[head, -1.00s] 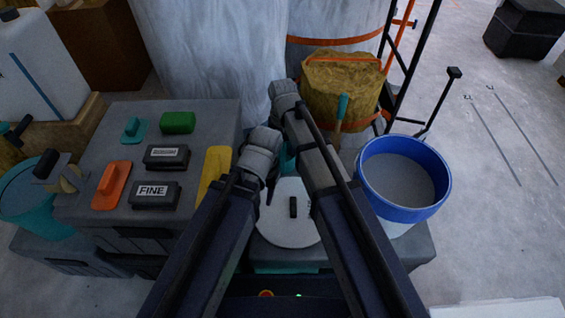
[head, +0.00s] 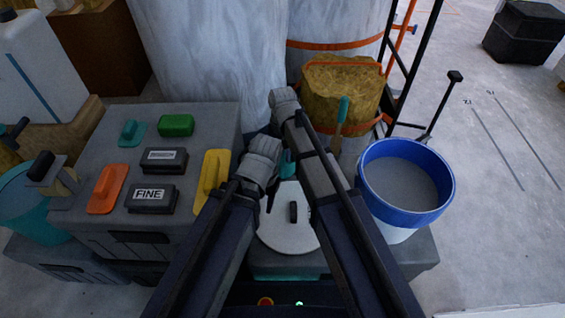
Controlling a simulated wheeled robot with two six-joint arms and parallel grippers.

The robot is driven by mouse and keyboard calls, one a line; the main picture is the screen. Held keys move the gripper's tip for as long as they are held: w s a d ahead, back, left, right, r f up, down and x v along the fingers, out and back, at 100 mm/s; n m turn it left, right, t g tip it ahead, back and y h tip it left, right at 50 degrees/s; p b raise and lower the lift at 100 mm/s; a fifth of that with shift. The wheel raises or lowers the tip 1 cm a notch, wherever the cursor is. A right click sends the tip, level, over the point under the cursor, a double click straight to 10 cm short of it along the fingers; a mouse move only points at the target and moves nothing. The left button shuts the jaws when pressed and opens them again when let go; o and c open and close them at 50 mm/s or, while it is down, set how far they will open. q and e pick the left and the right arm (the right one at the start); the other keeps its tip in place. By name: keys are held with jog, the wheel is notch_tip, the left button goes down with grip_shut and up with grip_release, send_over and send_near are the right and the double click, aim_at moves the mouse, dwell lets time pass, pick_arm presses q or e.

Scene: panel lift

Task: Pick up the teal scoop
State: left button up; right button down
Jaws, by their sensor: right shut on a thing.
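A teal piece, which I take to be the teal scoop (head: 288,164), shows in the narrow gap between my two arms, above and behind the round white lid. Most of it is hidden by my arms. My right gripper (head: 286,147) is at its upper end and is shut on it, with the fingers largely hidden by the arm links. My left gripper (head: 271,194) points down at the left edge of the lid. Only a dark part of it shows, so its opening is unclear.
The white lid (head: 278,233) has a black handle. A blue-rimmed bucket (head: 439,199) stands right. A grey case (head: 101,207) at left carries sanding blocks and floats. Open floor lies at right.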

jog(key=shift+r, duration=0.2)
dwell(0.4)
notch_tip(320, 180, up, 8)
jog(key=p, duration=0.8)
jog(key=shift+r+p, duration=0.2)
jog(key=shift+p, duration=0.2)
jog(key=shift+r+p, duration=0.65)
